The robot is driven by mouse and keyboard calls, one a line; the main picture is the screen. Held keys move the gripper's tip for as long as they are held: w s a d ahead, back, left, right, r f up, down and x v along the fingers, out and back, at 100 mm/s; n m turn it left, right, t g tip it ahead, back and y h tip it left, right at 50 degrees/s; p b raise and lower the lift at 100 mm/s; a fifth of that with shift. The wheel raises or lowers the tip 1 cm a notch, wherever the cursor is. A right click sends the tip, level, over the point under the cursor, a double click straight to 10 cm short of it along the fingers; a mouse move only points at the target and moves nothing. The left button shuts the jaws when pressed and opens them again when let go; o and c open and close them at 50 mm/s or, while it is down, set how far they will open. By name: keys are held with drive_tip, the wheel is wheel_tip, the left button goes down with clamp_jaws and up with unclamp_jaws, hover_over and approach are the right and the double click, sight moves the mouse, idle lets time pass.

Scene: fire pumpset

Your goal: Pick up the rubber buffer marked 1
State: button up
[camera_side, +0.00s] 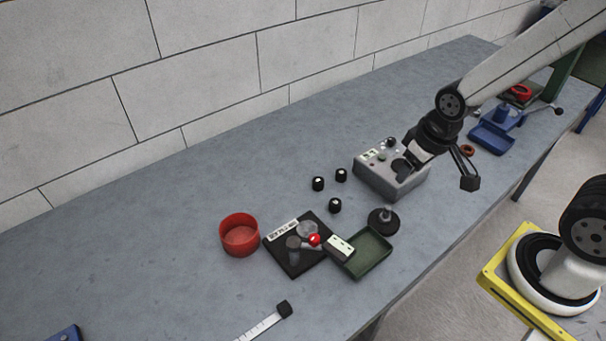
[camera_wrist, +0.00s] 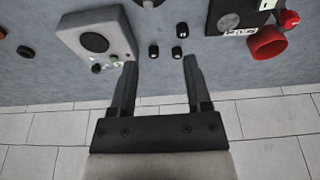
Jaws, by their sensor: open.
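Three small black rubber buffers with pale tops stand loosely grouped mid-table in the side view: one at left (camera_side: 318,183), one at the back (camera_side: 341,175) and one in front (camera_side: 335,206). Their numbers are too small to read, so I cannot tell which is marked 1. The wrist view shows the three too: left (camera_wrist: 154,52), middle (camera_wrist: 177,53) and upper (camera_wrist: 183,31). My gripper (camera_side: 436,174) is open and empty, above and right of them near the grey box. In the wrist view the buffers appear between and beyond its fingertips (camera_wrist: 160,63).
The grey box (camera_side: 372,180) stands right of the buffers. A black round stand (camera_side: 384,222), green tray (camera_side: 368,262), black plate (camera_side: 279,259) with a red knob, and red bowl (camera_side: 239,220) lie in front. A blue vise (camera_side: 492,138) is far right. Table behind the buffers is clear.

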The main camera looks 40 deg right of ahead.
drive_tip(key=shift+o, duration=0.9)
drive_tip(key=shift+r, duration=0.1)
drive_tip(key=shift+w+v, duration=0.55)
drive_tip(key=shift+v, duration=1.95)
drive_tip(key=w+d+f+n+h, duration=0.1)
drive_tip(key=w+d+n+h, duration=0.1)
drive_tip(key=d+n+h, duration=0.7)
drive_tip(key=r+n+t+y, duration=0.1)
drive_tip(key=n+t+y, duration=0.3)
drive_tip(key=n+t, duration=1.25)
hover_over(343, 175)
drive_tip(key=r+v, duration=0.1)
drive_tip(key=v, duration=0.5)
drive_tip(key=n+g, duration=0.6)
drive_tip(key=g, duration=0.1)
drive_tip(key=shift+n+t+y, duration=0.35)
drive_tip(key=shift+n+y, duration=0.05)
drive_tip(key=shift+n, duration=0.05)
wheel_tip(343, 175, down, 23)
drive_tip(key=shift+a, duration=0.1)
drive_tip(key=shift+x, duration=1.3)
